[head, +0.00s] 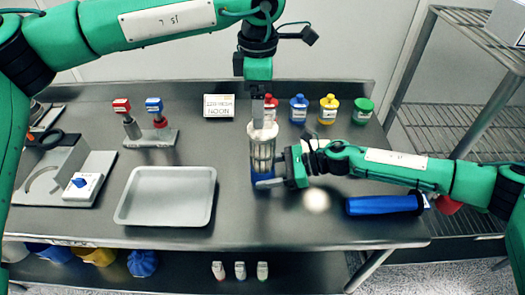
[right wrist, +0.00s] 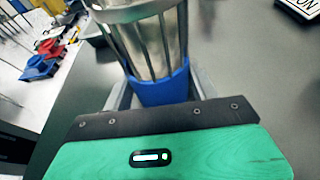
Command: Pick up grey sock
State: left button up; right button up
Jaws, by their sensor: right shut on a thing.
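A grey-white sock (head: 262,140) stands upright inside a metal cage with a blue base (head: 262,172) at the middle of the table. The sock also shows between the cage bars in the right wrist view (right wrist: 157,45), above the blue base (right wrist: 162,88). My right gripper (head: 268,183) is shut on the blue base from the right side. My left gripper (head: 258,122) points straight down from above, its fingers at the sock's top. Whether the left fingers are apart or touch the sock is too small to tell.
An empty grey tray (head: 165,194) lies to the left. Several capped bottles (head: 299,108) and a white sign (head: 219,107) stand behind. A stamp holder (head: 150,135) is at back left. A blue cylinder (head: 382,204) lies at the right, below my right arm.

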pick_arm(q)
jog(key=shift+w+d+f, duration=0.1)
jog(key=shift+d+f, duration=0.1)
jog(key=shift+f, duration=1.2)
jog(key=shift+w+d+f, duration=0.1)
jog(key=shift+d+f, duration=0.1)
jog(key=shift+f, duration=1.15)
jog(key=c, duration=1.4)
notch_tip(320, 180, up, 28)
jog(key=shift+s, duration=0.1)
pick_arm(e)
jog(key=o, duration=0.9)
jog(key=shift+c, duration=0.2)
